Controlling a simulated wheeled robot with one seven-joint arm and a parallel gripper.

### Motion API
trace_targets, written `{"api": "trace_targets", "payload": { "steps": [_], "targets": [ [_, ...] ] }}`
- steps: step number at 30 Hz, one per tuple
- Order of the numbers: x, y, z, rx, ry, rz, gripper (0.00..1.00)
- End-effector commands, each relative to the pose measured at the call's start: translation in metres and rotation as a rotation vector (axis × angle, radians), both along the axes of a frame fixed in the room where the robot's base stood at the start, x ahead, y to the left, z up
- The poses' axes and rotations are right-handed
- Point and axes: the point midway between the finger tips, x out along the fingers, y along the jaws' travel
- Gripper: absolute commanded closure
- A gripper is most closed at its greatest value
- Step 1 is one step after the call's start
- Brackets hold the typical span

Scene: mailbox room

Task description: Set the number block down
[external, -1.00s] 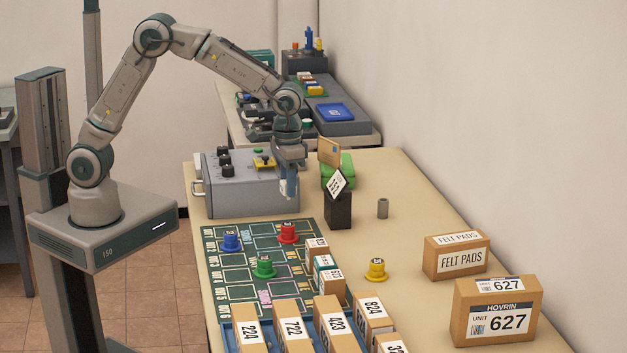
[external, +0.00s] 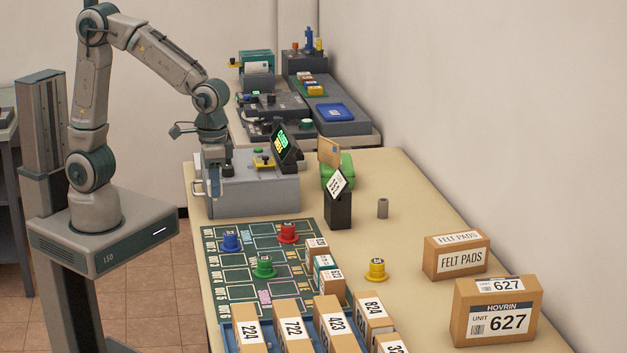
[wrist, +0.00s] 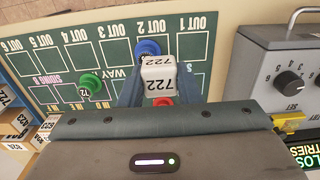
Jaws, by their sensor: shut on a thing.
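My gripper (external: 214,192) is over the near left table edge, in front of the grey control box. In the wrist view my gripper (wrist: 158,88) is shut on a white number block (wrist: 159,76) marked 722. The block is held above the green board (wrist: 196,48) with its OUT spaces; how high I cannot tell. In the external view the block is not clearly seen. On the board (external: 238,292) stand a blue piece (external: 231,241), a red piece (external: 288,232) and a green piece (external: 264,267).
The grey control box (external: 262,195) with knobs and a lit screen (external: 287,143) stands behind the board. A black stand (external: 338,211), a yellow piece (external: 377,270) and a blue tray (external: 232,337) of numbered boxes are nearby.

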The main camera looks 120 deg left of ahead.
Motion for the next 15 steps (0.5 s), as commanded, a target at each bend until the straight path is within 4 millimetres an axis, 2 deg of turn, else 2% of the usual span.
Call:
{"api": "trace_targets", "payload": {
  "steps": [4, 15],
  "targets": [
    [-0.002, 0.015, -0.011, -0.001, 0.004, 0.002, 0.91],
    [0.006, 0.095, -0.058, -0.002, 0.004, 0.002, 0.91]
  ]
}}
